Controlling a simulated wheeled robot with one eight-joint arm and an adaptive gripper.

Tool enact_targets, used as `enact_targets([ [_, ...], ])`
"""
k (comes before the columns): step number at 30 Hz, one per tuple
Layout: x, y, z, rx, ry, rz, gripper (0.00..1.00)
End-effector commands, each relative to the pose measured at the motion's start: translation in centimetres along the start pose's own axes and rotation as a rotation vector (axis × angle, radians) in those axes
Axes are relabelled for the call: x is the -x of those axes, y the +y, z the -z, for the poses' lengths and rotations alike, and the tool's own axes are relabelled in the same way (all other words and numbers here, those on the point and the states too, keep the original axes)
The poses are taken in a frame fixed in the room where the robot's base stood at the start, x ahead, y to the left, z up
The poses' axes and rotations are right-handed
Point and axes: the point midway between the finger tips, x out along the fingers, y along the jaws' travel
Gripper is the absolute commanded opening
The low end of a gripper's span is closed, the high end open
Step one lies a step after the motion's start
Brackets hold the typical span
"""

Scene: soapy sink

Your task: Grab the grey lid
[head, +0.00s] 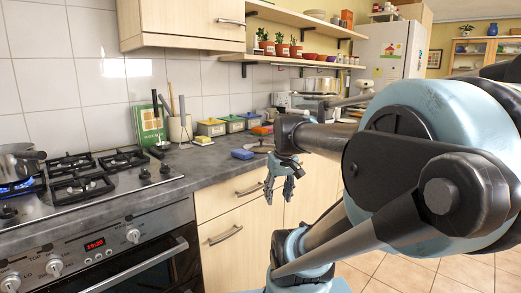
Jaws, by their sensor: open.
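My gripper (279,196) hangs open and empty in front of the counter's front edge, with its fingers pointing down. I cannot make out a grey lid for certain. A low greyish item (260,147) lies on the counter behind my gripper, partly hidden by it; it is too small to identify. A metal pot (18,162) stands on the lit burner at the far left, cut off by the picture edge; I cannot tell whether a lid is on it. My arm hides much of the counter to the right.
The grey counter (212,168) holds a blue sponge (242,154), a utensil crock (180,130), a green book (149,123) and several coloured-lid containers (231,123). The gas hob (85,180) is at the left. Drawers (225,234) lie below my gripper.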

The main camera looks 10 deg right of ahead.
Motion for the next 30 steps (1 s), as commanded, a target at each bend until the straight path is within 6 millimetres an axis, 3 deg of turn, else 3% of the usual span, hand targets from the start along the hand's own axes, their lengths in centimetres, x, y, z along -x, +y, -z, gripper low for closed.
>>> enact_targets([
  [1,1.7,0.3,2.2,0.020,0.006,0.009,0.46],
  [9,8.7,2.1,12.7,0.154,0.042,0.057,0.46],
  [21,16.4,6.5,27.7,0.347,0.118,0.107,0.46],
  [27,18.5,8.6,32.9,0.420,0.150,0.119,0.46],
  [30,19.0,9.2,34.3,0.441,0.160,0.123,0.46],
])
